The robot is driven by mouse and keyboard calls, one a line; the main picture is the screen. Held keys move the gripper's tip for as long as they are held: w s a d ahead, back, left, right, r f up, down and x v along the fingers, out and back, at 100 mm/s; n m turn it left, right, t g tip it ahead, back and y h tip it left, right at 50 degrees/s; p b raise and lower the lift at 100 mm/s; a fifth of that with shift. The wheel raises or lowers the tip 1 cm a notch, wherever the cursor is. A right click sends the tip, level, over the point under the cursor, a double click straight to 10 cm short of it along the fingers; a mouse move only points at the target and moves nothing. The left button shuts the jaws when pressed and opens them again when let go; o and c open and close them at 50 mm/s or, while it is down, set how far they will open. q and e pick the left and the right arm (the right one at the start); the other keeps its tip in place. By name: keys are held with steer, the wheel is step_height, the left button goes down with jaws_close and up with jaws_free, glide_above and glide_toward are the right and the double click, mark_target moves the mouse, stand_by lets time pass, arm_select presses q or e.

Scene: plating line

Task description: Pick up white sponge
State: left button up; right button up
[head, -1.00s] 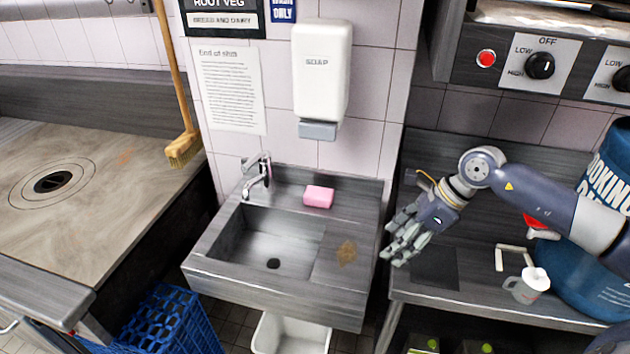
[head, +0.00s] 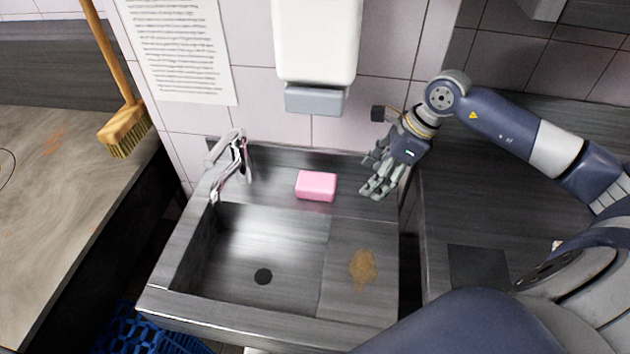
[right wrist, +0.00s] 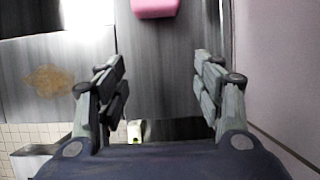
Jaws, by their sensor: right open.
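I see no white sponge. A pink sponge-like block (head: 316,186) lies on the back ledge of the metal sink (head: 190,270), right of the tap. My right gripper (head: 374,190) is open and empty, just right of the pink block and apart from it, over the right end of the ledge. In the right wrist view the pink block (right wrist: 155,8) shows at the top edge, beyond the open fingers (right wrist: 160,85). My left gripper is not in view.
The tap (head: 230,165) stands left of the pink block. A white soap dispenser (head: 316,45) hangs on the wall above. A brown stain (head: 363,267) marks the sink's right side. A broom (head: 125,130) stands at left. A dark counter (head: 450,215) is at right.

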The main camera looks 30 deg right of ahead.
steer(key=p, duration=0.4)
glide_toward(319, 181)
steer(key=x, duration=0.4)
steer(key=shift+s+d+f, duration=0.15)
steer(key=shift+d+f, duration=0.15)
steer(key=shift+f, duration=0.05)
steer(key=shift+w+a, duration=0.2)
steer(key=shift+a, duration=0.1)
steer(key=shift+w+a+f, duration=0.15)
steer(key=shift+a+f, duration=0.1)
steer(key=shift+f, duration=0.05)
steer(key=p+x, duration=0.1)
steer(key=x, duration=0.3)
steer(key=shift+f, duration=0.1)
steer(key=shift+w+a+f, duration=0.1)
steer(key=shift+f, duration=0.15)
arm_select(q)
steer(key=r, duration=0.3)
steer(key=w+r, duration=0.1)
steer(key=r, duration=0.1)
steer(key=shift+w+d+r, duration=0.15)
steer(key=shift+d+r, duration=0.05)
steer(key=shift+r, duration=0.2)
arm_select(e)
steer(key=c, duration=0.6)
